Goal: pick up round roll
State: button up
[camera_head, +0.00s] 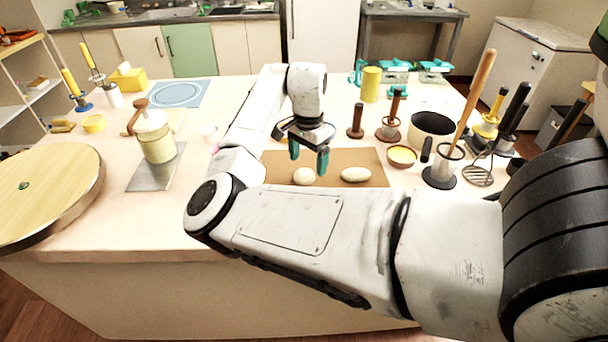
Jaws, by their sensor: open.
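A round pale bread roll (304,176) lies on the brown board (372,156) near the middle of the counter. A longer oval roll (356,174) lies to its right on the same board. My gripper (309,158) has teal fingertips and is open and empty. It hangs just above the board, pointing down, slightly above and behind the round roll in the picture. I cannot tell the exact height of the fingertips over the roll. My arm covers the left front part of the board.
A small bowl (401,155), a dark pot (433,128) and upright utensils (443,165) crowd the right. A jar (156,140) on a grey slab and a large round wooden board (45,190) stand left. The counter's left front is mostly clear.

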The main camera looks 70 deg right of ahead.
aim_at(306, 171)
jog(key=shift+w+a+f, duration=0.1)
jog(key=shift+w+f, duration=0.05)
jog(key=shift+f, duration=0.8)
jog(key=shift+w+a+f, duration=0.1)
jog(key=shift+f, duration=0.85)
jog(key=shift+c, duration=0.4)
jog(key=c, duration=1.1)
